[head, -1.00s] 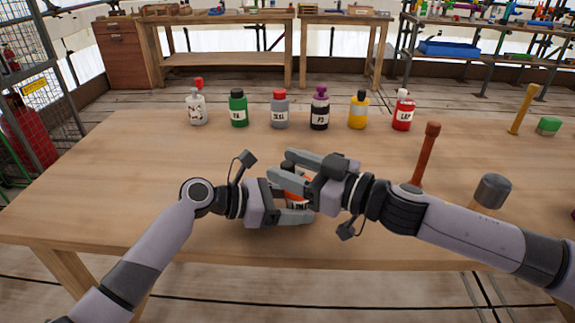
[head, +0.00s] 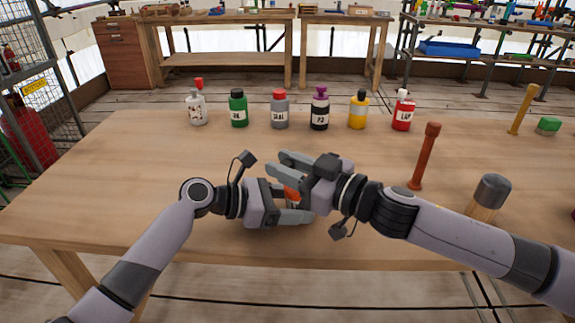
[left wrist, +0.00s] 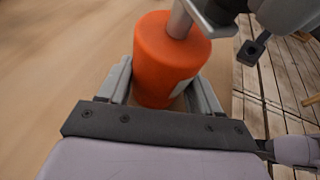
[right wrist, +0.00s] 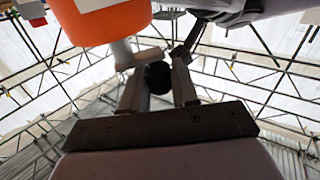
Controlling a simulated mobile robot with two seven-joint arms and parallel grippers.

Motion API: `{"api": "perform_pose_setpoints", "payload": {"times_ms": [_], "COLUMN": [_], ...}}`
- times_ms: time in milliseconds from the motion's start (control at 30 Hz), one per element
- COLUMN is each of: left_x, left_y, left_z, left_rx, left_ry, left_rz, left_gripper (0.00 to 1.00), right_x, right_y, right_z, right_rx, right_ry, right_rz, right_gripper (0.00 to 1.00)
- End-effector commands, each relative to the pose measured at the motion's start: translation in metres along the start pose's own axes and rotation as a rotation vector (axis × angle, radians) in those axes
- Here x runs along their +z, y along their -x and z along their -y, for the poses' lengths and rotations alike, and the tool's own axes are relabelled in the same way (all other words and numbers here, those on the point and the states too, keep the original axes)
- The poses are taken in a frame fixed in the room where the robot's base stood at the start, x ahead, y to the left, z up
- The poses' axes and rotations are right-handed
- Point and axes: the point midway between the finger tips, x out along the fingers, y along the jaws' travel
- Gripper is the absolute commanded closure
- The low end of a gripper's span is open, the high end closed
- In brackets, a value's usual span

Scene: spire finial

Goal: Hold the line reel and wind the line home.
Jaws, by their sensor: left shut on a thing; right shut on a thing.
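The line reel is an orange cylinder (left wrist: 165,65) with a pale label, seen close up in the left wrist view. In the head view only a bit of its orange (head: 292,193) shows between the grippers. My left gripper (head: 297,200) is shut around the reel body, one finger on each side, above the table. A grey crank shaft (left wrist: 180,22) comes out of the reel's end. In the right wrist view a dark round knob (right wrist: 158,77) sits between the fingers of my right gripper (head: 283,163), which is shut on it. No loose line is visible.
The wooden table (head: 120,180) is clear at left. Several bottles, among them a green one (head: 238,110), stand in a row at the back. A brown upright tool (head: 425,158) and a grey-headed mallet (head: 491,192) stand at right, near my right arm.

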Motion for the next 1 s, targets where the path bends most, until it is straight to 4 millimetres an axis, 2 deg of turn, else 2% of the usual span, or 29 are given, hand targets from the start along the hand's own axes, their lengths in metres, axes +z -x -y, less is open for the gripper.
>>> {"api": "perform_pose_setpoints", "payload": {"times_ms": [233, 600, 1000], "left_x": [0.000, 0.000, -0.001], "left_y": [-0.001, -0.001, -0.001], "left_z": [0.001, 0.001, 0.002], "left_rx": [-0.003, -0.004, -0.005], "left_ry": [0.003, 0.003, 0.003], "left_rz": [0.000, 0.000, -0.002], "left_gripper": [0.53, 0.53, 0.53], "right_x": [-0.001, -0.003, -0.004], "right_y": [-0.005, -0.011, -0.012], "right_z": [0.005, 0.000, -0.005], "right_rx": [0.150, 0.424, 0.601], "right_ry": [-0.005, 0.005, 0.018], "right_rz": [-0.006, -0.009, -0.008], "right_gripper": [1.00, 1.00, 1.00]}}
